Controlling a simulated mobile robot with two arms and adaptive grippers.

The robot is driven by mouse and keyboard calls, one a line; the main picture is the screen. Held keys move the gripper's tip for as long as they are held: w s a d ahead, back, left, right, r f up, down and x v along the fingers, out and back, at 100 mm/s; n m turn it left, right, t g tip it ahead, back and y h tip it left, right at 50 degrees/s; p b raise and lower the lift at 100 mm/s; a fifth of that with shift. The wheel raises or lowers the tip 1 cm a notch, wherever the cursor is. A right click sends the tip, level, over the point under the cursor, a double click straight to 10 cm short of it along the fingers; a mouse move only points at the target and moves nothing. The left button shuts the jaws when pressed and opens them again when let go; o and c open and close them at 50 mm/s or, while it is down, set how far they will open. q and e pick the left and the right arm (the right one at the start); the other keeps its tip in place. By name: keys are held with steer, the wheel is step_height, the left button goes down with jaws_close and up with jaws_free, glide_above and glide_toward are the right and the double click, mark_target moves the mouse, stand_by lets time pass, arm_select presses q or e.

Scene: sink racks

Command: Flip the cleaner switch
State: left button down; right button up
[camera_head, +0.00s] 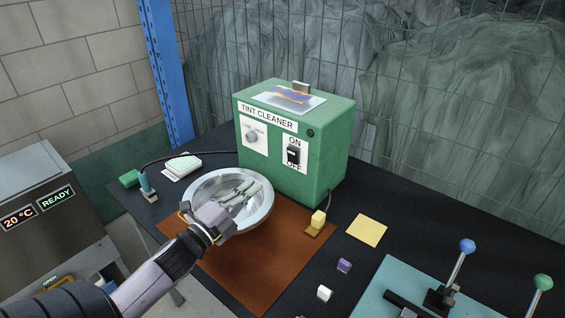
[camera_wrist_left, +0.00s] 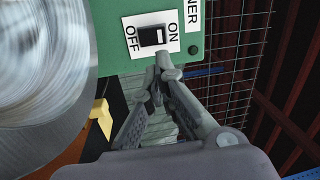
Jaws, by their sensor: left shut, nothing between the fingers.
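The green tint cleaner box (camera_head: 325,130) stands at the back of the dark table. Its black switch (camera_head: 293,156) sits on a white plate on the front, with ON above and OFF below. Which way the switch is set I cannot tell for sure. My left gripper (camera_head: 252,188) is in front of the box, over the metal bowl, pointing toward it. In the left wrist view, the switch (camera_wrist_left: 152,36) is just beyond the closed fingertips (camera_wrist_left: 164,64), which appear near the plate's edge; contact cannot be made out. The fingers hold nothing.
The metal bowl (camera_head: 258,222) is on a brown mat (camera_head: 266,265) below my left gripper. A knob (camera_head: 252,137) is beside the switch. A yellow block (camera_head: 318,218), yellow note (camera_head: 367,230) and levers on a teal plate (camera_head: 375,291) lie to the right.

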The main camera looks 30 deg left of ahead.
mark_target(291, 150)
arm_select(q)
steer(key=shift+s+a+r+m, duration=0.1)
steer(key=shift+a+r+m, duration=0.1)
steer(key=shift+m, duration=0.6)
steer(key=shift+d, duration=0.1)
arm_select(e)
steer(key=shift+w+f, duration=0.1)
steer(key=shift+w, duration=0.05)
steer(key=shift+w, duration=0.15)
arm_select(q)
steer(key=w+p, duration=0.1)
steer(key=w, duration=0.3)
steer(key=w+r+p, duration=0.1)
steer(key=w, duration=0.3)
steer(key=w+d+r+p, duration=0.1)
steer(key=w, duration=0.3)
steer(key=shift+w, duration=0.4)
steer(key=shift+w+d+p, duration=0.1)
steer(key=shift+w+p, duration=0.3)
steer(key=shift+w, duration=0.15)
arm_select(e)
steer(key=shift+r, duration=1.9)
steer(key=shift+r, duration=0.1)
